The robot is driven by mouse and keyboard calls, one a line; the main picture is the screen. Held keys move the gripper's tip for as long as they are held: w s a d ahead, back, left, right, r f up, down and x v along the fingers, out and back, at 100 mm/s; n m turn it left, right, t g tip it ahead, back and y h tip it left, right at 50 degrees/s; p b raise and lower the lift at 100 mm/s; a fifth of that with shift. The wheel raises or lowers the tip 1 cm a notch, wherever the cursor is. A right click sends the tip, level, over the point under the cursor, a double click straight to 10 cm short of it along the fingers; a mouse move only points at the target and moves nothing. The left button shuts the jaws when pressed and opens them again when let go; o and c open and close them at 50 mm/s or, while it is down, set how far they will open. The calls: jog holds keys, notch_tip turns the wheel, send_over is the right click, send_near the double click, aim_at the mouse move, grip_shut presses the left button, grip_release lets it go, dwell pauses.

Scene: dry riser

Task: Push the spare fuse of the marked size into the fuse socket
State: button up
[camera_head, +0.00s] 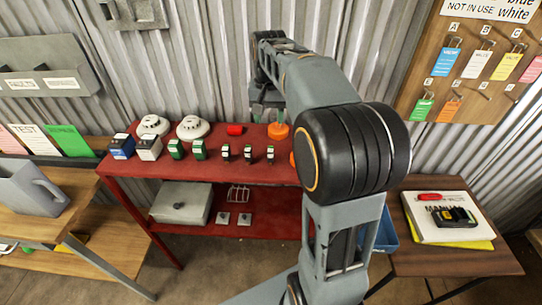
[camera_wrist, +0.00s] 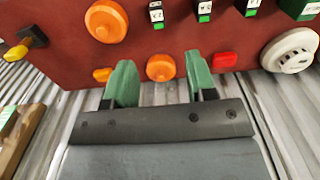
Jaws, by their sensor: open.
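Three small fuse-like blocks, dark with white labels and green parts, stand in a row on the red shelf top: left (camera_head: 225,153), middle (camera_head: 248,153) and right (camera_head: 270,154). My gripper (camera_wrist: 162,82) has two green fingers, apart and empty. It is over the shelf's back edge, behind the blocks; it also shows in the head view (camera_head: 266,112). I cannot make out a fuse socket or a size mark.
Larger green blocks (camera_head: 199,149), a white block (camera_head: 148,147), a blue block (camera_head: 122,146) and white round detectors (camera_head: 193,128) stand left on the shelf. Orange discs (camera_wrist: 160,67) and a red piece (camera_wrist: 224,60) lie near my fingers. The corrugated wall is close behind.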

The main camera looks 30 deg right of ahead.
aim_at(271, 149)
notch_tip(271, 149, down, 8)
jog(key=shift+w+d+r, duration=0.1)
jog(key=shift+d+r, duration=0.05)
jog(key=shift+r, duration=0.05)
jog(key=shift+f, duration=2.85)
jog(key=shift+c, duration=0.3)
grip_shut()
